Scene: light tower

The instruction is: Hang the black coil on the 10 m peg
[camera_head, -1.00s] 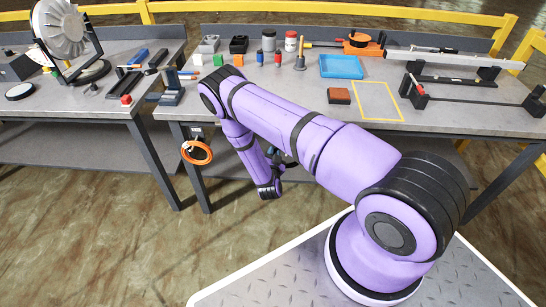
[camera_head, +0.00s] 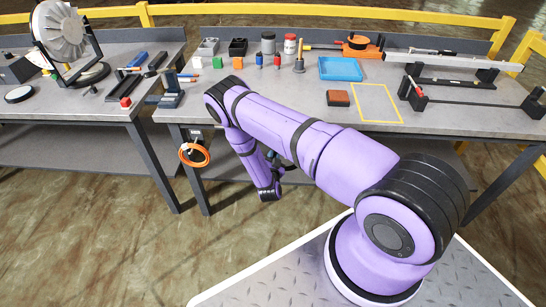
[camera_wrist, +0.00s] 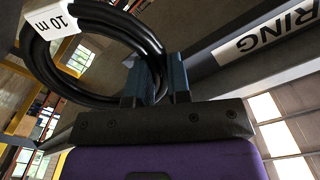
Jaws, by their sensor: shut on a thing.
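The black coil (camera_wrist: 43,68) shows in the wrist view as a ring of several turns, with a white tag (camera_wrist: 52,20) reading "10 m". My gripper (camera_wrist: 157,78) is shut on the coil's side, with the ring spreading to the left of the fingers. In the head view my gripper is mostly hidden by my purple arm, below the front edge of the right-hand bench. The black coil cannot be made out clearly there. The 10 m peg cannot be identified in either view.
An orange coil (camera_head: 194,155) hangs at the left front of the right-hand bench (camera_head: 300,115). A grey beam with a label ending in "RING" (camera_wrist: 275,33) is close at the right in the wrist view. The floor (camera_head: 120,250) at left is clear.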

